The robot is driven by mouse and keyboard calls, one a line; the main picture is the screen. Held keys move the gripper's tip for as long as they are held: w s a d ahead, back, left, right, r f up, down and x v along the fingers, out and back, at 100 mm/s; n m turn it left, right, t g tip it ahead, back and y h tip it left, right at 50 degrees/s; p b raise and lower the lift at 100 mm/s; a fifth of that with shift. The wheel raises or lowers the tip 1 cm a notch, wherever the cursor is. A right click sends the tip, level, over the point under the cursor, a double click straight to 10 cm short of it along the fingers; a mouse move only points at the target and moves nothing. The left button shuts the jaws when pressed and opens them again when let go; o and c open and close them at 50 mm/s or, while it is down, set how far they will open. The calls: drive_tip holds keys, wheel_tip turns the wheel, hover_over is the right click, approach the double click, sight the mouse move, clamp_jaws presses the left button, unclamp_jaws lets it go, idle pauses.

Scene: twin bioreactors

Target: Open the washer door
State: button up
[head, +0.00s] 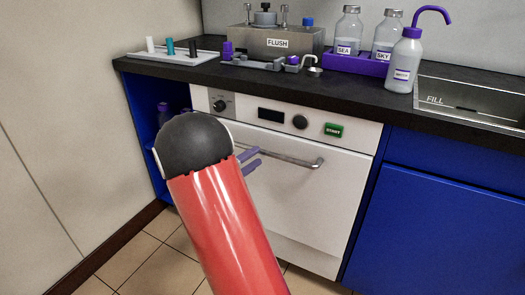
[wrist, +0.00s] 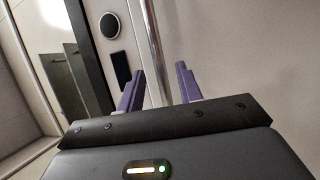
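The white washer door (head: 312,205) stands shut under the counter, below a control panel with a green START button (head: 334,130). Its metal bar handle (head: 318,164) runs across the top of the door; my arm hides its left part. My gripper (head: 252,158) is at the handle, with its purple fingers pointing toward the door. In the wrist view, my gripper (wrist: 160,70) is open. The handle bar (wrist: 153,45) passes between the two fingers, with gaps visible on both sides. The door (wrist: 225,50) fills the right of that view.
The dark counter (head: 330,92) above holds a FLUSH box (head: 276,43), a purple bottle rack (head: 358,65) and a purple-capped wash bottle (head: 404,65). A blue cabinet (head: 435,230) is to the right. A wall (head: 70,100) is to the left. Some tiled floor shows in front.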

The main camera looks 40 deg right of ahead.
sight(263, 153)
drive_tip(key=shift+d+r, duration=0.2)
drive_tip(key=shift+d, duration=0.8)
drive_tip(key=shift+d+r, duration=0.2)
drive_tip(key=shift+d, duration=0.8)
clamp_jaws()
